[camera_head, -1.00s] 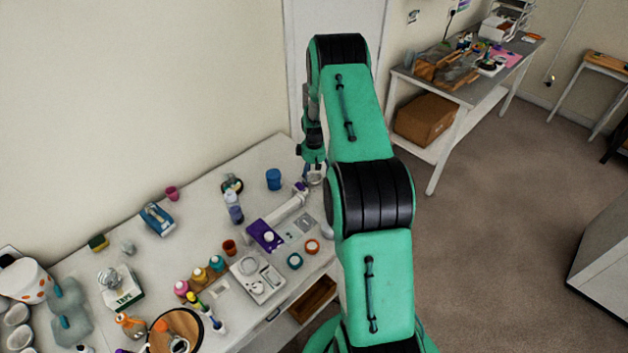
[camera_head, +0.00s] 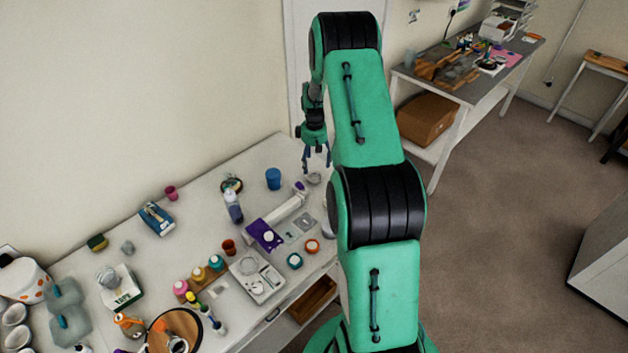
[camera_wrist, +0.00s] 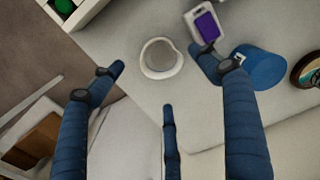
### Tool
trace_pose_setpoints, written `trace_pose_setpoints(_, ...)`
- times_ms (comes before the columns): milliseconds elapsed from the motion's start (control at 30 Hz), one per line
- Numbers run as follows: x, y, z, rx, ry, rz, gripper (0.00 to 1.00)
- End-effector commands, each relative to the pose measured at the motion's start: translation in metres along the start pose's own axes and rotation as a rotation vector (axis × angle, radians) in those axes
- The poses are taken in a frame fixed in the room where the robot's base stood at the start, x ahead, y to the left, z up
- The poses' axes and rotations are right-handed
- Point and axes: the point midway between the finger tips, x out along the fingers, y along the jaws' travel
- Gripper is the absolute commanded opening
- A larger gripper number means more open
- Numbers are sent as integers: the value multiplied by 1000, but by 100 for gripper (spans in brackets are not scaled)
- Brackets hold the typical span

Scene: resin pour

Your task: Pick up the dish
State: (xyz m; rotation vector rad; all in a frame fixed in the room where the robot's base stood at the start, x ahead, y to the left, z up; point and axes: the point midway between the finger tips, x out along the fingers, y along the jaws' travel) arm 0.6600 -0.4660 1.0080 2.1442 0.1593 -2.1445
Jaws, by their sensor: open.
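The dish (camera_wrist: 162,60) is small, round and pale, and sits on the white table. In the wrist view it lies upright below my gripper (camera_wrist: 158,80), framed between the spread blue fingers and not gripped. In the head view the dish (camera_head: 314,179) shows near the table's far right end, just below my fingertips (camera_head: 317,163). My gripper is open and empty, pointing down above the table. The exact height gap is hard to judge.
A blue cup (camera_wrist: 263,68) stands beside the right finger, and also shows in the head view (camera_head: 273,179). A white device with a purple end (camera_head: 300,188) lies close to the dish. Several bottles and jars crowd the table further left.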

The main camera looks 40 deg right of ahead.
Motion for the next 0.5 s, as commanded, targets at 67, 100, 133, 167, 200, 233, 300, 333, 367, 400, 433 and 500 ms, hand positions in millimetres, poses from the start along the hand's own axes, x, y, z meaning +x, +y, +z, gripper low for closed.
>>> trace_pose_setpoints(67,-12,0,0,0,2,2,76)
trace_pose_setpoints(100,-18,0,0,0,2,2,76)
trace_pose_setpoints(133,-22,0,0,0,1,1,76)
trace_pose_setpoints(167,-26,0,0,0,1,1,76)
trace_pose_setpoints(200,-30,0,0,0,1,1,76)
trace_pose_setpoints(233,-34,0,0,0,1,1,76)
trace_pose_setpoints(300,-40,0,0,0,1,1,76)
trace_pose_setpoints(333,-42,0,0,0,0,0,76)
trace_pose_setpoints(367,-44,0,0,0,0,0,76)
trace_pose_setpoints(400,-47,0,0,0,0,0,76)
trace_pose_setpoints(433,-49,0,0,0,0,0,76)
trace_pose_setpoints(500,-51,0,0,0,0,0,76)
